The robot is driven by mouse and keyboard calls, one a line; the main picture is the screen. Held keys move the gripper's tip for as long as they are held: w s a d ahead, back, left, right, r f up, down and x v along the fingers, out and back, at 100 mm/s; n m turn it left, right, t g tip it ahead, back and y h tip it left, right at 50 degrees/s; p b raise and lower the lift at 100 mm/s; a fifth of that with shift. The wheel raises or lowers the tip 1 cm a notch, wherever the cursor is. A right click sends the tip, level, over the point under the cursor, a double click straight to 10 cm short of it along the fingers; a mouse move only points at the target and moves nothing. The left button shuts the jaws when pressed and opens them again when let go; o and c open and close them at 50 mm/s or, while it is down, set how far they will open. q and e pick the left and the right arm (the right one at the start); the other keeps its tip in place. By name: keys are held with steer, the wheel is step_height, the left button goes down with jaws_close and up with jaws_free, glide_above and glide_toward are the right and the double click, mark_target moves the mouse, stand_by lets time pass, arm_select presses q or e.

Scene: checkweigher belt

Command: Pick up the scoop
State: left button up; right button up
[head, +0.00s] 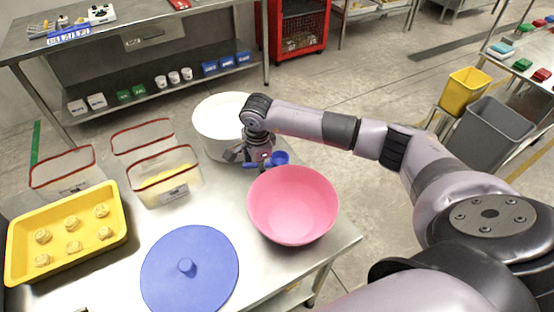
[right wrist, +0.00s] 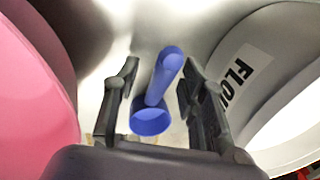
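The blue scoop (head: 280,158) is beside the white flour bin (head: 222,118), just behind the pink bowl (head: 293,205). In the right wrist view the scoop (right wrist: 165,75) is between the two fingers, with a visible gap on each side. My right gripper (head: 256,160) is open around it and points down at the table. It also shows in the right wrist view (right wrist: 158,85). My right gripper partly hides the scoop in the head view. I cannot make out my left gripper.
The steel table (head: 221,210) also holds a blue lid (head: 210,270), a yellow tray (head: 30,262) of dough pieces and clear red-rimmed containers (head: 150,190). The pink bowl (right wrist: 30,100) and the bin (right wrist: 215,85) stand close on either side of my right gripper.

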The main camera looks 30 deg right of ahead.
steer(key=shift+f, duration=0.25)
steer(key=shift+c, duration=0.5)
jaws_close()
